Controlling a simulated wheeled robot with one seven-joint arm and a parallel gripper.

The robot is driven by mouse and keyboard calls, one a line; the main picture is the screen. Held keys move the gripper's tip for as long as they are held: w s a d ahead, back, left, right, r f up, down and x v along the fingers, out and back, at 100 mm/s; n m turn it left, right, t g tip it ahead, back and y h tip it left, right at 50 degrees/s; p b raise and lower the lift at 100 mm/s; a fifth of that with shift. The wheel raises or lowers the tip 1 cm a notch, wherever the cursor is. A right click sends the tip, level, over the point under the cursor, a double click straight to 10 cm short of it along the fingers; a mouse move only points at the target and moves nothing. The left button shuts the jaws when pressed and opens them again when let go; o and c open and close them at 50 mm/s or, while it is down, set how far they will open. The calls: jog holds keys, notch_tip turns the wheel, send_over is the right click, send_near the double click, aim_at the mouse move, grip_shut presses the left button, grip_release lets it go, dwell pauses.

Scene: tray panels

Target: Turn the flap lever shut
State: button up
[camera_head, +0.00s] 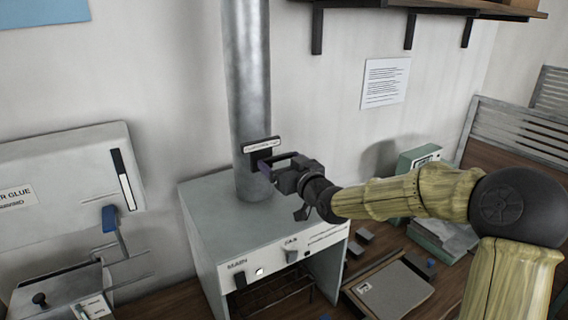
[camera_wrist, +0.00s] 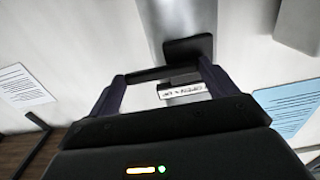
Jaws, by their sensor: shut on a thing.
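The vertical grey metal pipe (camera_head: 247,70) rises from the top of a pale grey cabinet. A dark flap fitting with a small white label (camera_head: 262,145) sits on its front, low down. My gripper (camera_head: 268,163) reaches in from the right, its purple fingers at the fitting. In the wrist view my gripper (camera_wrist: 160,73) has its fingers on either side of a dark bar, the flap lever (camera_wrist: 150,74). The lever runs across the front of the pipe, beside a dark mount (camera_wrist: 188,47). In the head view the lever is mostly hidden by my gripper.
The cabinet (camera_head: 205,215) below has a front panel with labels and small knobs. A glue machine (camera_head: 70,170) with a blue lever stands at left. A grey tray (camera_head: 395,290) and a pale green box (camera_head: 418,157) lie at right. A shelf is above.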

jog(key=o, duration=1.3)
jog(key=shift+c, duration=0.2)
jog(key=shift+s+d, duration=0.45)
jog(key=shift+s, duration=0.05)
jog(key=v, duration=1.6)
jog(key=shift+s, duration=0.1)
